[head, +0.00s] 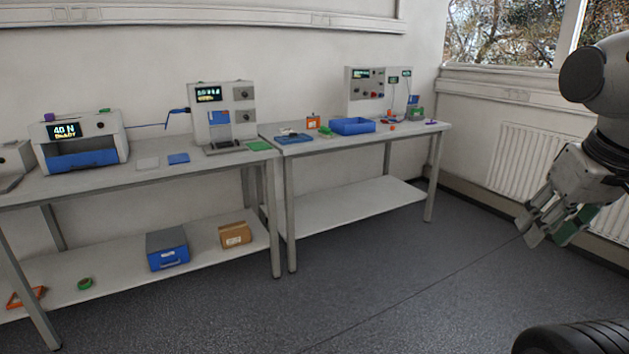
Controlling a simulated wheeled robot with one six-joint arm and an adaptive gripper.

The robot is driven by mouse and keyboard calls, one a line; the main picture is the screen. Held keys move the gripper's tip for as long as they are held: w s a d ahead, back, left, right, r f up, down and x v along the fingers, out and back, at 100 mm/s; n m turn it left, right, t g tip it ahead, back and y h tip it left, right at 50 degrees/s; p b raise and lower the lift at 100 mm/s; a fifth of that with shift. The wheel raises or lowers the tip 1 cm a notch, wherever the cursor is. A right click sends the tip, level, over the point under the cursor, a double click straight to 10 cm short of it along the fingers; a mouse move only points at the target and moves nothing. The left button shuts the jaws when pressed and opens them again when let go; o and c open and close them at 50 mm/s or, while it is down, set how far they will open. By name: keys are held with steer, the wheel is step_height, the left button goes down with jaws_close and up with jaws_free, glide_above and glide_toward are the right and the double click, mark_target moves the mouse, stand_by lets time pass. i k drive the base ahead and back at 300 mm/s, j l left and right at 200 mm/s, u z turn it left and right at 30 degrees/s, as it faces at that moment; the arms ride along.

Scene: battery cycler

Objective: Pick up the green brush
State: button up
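My gripper (553,232) hangs in the air at the right edge of the head view, beyond the tables' right end. Its fingertips look spread apart, and a dark green surface shows at the right one; I cannot tell whether that is part of the finger. A small green item (325,131) lies on the right table, left of the blue bin, and may be the green brush; it is too small to be sure. My gripper is far from it.
The right table (437,127) also carries a blue bin (352,126), an orange box (313,122) and a grey instrument (378,92). The floor in front is clear.

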mark_target(325, 132)
steer(key=i, duration=2.6)
steer(key=i+u, duration=0.15)
steer(key=i, duration=0.45)
steer(key=i+l+u, duration=0.2)
steer(key=i, duration=0.4)
